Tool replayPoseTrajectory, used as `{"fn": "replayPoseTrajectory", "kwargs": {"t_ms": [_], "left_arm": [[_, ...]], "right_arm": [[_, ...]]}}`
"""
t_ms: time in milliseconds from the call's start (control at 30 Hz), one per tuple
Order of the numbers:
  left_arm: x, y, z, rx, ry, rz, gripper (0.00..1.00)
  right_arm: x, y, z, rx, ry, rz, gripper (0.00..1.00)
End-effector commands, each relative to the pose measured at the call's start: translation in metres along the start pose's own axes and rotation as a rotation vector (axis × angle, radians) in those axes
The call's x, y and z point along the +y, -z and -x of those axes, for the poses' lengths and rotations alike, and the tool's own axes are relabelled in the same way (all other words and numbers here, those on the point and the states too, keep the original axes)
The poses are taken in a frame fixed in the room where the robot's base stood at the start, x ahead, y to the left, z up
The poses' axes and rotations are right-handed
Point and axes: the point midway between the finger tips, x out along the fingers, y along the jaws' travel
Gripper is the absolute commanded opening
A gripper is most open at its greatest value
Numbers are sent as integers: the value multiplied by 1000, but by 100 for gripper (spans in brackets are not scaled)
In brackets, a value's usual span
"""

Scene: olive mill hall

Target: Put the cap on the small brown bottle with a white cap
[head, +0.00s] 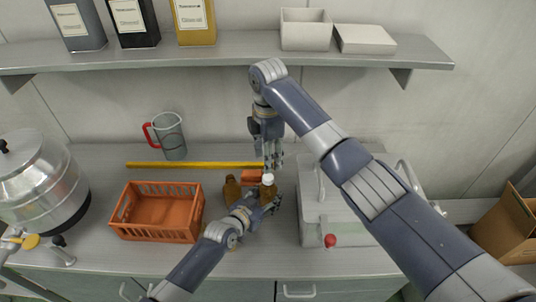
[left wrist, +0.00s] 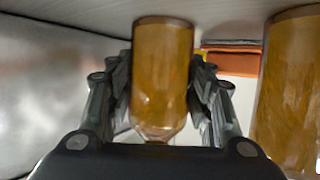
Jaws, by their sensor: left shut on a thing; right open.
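The small brown bottle (head: 268,192) stands upright in the head view, and my left gripper (head: 266,203) is shut around its body. The left wrist view shows the amber bottle (left wrist: 162,75) between both fingers, with its narrowing end low in that picture. The white cap (head: 268,178) shows at the bottle's top in the head view. I cannot tell whether it is seated or only lies over the mouth. My right gripper (head: 273,163) is open, pointing down just above the cap. Whether its fingers touch the cap is unclear.
Another brown bottle (head: 232,190) stands just left, also close in the left wrist view (left wrist: 288,95). A small orange block (head: 250,176) lies behind. An orange crate (head: 158,233), a jug (head: 172,140) and a grey machine (head: 335,225) surround the spot. A shelf (head: 220,52) hangs above.

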Motion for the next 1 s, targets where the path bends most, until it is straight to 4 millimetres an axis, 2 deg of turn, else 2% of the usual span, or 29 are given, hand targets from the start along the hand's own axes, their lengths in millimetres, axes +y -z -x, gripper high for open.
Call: {"fn": "replayPoseTrajectory", "kwargs": {"t_ms": [167,400,600,1000], "left_arm": [[0,0,0,0,0,0,0],[0,0,0,0,0,0,0],[0,0,0,0,0,0,0],[0,0,0,0,0,0,0]], "right_arm": [[0,0,-14,0,3,-2,44],[-1,0,-52,-1,4,-3,44],[0,0,-74,0,2,-1,44],[0,0,-80,0,1,-1,44]]}}
